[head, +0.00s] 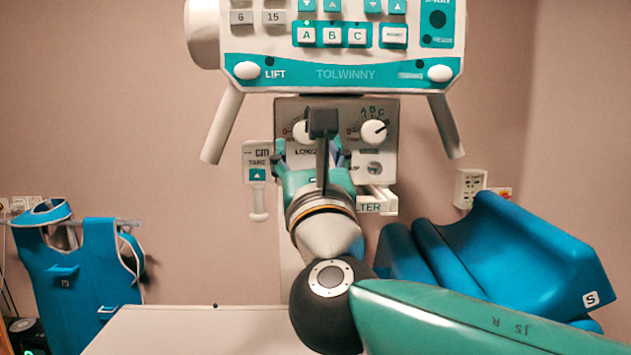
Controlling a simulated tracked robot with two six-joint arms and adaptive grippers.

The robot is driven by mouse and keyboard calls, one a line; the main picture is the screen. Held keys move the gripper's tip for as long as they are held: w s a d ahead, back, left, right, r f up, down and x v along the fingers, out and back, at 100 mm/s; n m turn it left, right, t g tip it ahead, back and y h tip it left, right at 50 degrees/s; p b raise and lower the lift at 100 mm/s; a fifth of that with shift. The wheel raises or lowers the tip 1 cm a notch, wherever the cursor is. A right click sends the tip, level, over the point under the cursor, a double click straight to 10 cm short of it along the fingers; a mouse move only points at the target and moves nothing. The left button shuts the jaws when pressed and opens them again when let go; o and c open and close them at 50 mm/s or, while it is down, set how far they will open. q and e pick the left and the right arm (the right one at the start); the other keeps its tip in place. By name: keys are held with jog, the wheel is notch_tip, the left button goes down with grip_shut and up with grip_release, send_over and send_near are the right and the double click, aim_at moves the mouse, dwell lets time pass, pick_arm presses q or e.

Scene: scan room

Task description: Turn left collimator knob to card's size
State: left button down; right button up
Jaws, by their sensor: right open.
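The collimator panel (389,105) hangs below the white and teal control console. Its left knob (301,132) is white and round, above lettering that is partly hidden. A dark block and stem in front cover its right side, so I cannot read its setting. The right knob (374,132) is white, with a dark pointer mark and the letters A B C above. My right gripper (314,152) is open in front of the panel, just below the left knob. I cannot tell whether it touches the panel. I cannot make out a size card. My left gripper is out of view.
The console (345,74) overhangs the panel, with slanted handles at both sides. A tape-measure unit (257,165) hangs left of the panel. A blue apron (85,265) is at left, blue cushions (520,255) at right. A pale tabletop (200,330) lies below.

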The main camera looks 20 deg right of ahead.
jog(key=v, duration=0.7)
jog(key=shift+s, duration=0.2)
jog(key=shift+f, duration=0.1)
